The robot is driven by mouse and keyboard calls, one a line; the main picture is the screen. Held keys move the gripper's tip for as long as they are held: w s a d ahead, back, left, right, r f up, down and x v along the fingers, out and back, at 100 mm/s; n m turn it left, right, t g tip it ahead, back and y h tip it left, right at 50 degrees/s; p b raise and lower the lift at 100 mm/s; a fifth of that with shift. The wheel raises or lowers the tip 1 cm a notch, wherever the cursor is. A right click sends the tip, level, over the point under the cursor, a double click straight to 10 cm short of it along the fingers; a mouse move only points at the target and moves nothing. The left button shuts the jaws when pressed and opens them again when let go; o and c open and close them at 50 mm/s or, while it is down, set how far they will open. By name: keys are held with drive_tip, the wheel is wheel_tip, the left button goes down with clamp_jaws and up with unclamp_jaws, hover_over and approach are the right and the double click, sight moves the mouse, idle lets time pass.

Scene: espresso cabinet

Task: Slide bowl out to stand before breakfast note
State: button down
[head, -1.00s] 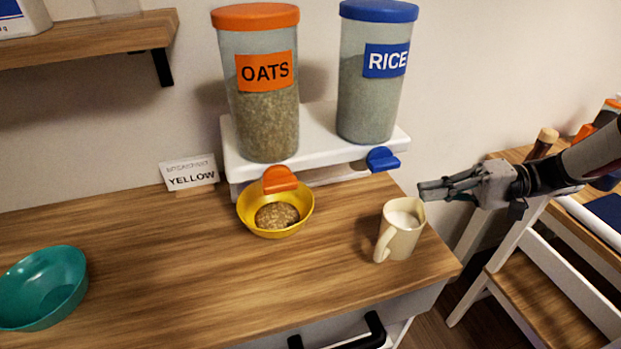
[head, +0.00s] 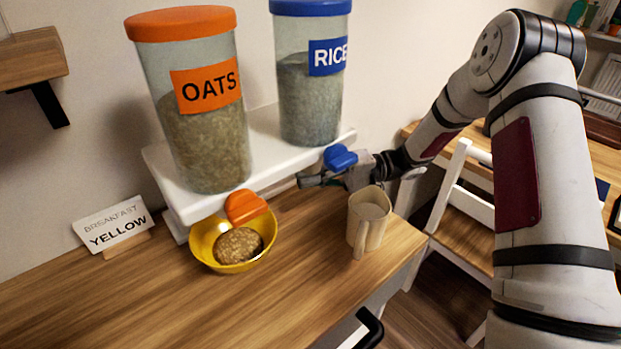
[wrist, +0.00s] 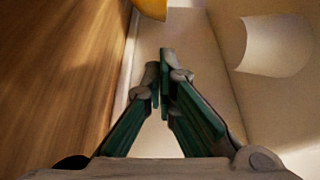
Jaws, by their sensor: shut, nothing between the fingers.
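The yellow bowl (head: 203,252) holds a mound of oats and stands on the wooden counter under the orange spout of the oats dispenser. Its edge also shows at the top of the wrist view (wrist: 152,7). The breakfast note (head: 115,228), reading "BREAKFAST YELLOW", stands on the counter to the left of the bowl. My gripper (head: 303,181) is shut and empty, its fingers pointing left under the blue spout, to the right of the bowl and apart from it. In the wrist view the closed fingertips (wrist: 164,60) point toward the bowl.
The oats container (head: 200,135) and rice container (head: 308,95) sit on a white stand (head: 165,180). The counter is clear left of the bowl, before the note. A white chair (head: 460,200) stands at right.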

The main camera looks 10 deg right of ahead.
sight(237, 242)
drive_tip(key=a, duration=0.2)
drive_tip(key=s+a, duration=0.1)
drive_tip(key=a, duration=0.2)
drive_tip(key=s+a, duration=0.1)
drive_tip(key=a, duration=0.2)
drive_tip(key=shift+s+a, duration=0.1)
drive_tip(key=shift+a, duration=0.1)
drive_tip(key=shift+s+a, duration=0.3)
drive_tip(key=shift+s, duration=0.15)
drive_tip(key=shift+s+a+p, duration=0.45)
drive_tip(key=shift+s+a, duration=0.1)
drive_tip(key=shift+s, duration=0.25)
drive_tip(key=shift+s+a+p, duration=0.4)
drive_tip(key=shift+s+a, duration=0.1)
drive_tip(key=shift+s, duration=0.3)
drive_tip(key=shift+w, duration=0.1)
